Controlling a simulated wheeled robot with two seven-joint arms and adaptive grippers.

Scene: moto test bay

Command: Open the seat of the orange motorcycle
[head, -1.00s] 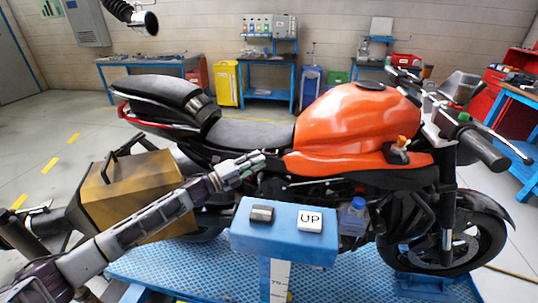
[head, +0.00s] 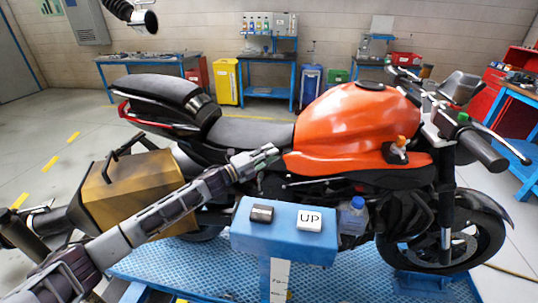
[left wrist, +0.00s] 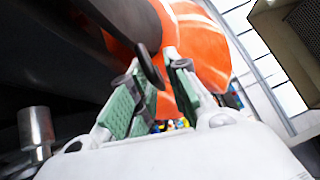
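The orange motorcycle (head: 350,120) stands side-on, with its handlebar at the right. Its black seat (head: 250,133) lies flat behind the orange tank, and the raised rear seat (head: 160,92) is at the left. The seat looks closed. My left gripper (head: 276,152) is beside the near side of the bike, below the front end of the seat where it meets the tank. In the left wrist view its two green-padded fingers (left wrist: 152,72) stand apart. A small dark rounded part (left wrist: 150,68) shows between the tips; I cannot tell whether they touch it. My right gripper is not in view.
A blue stand (head: 262,240) with a dark button and a white "UP" button (head: 310,220) is in front of the bike. A blue ribbed platform (head: 205,272) lies under it. A brown case (head: 135,190) is at the left. Workbenches line the back wall.

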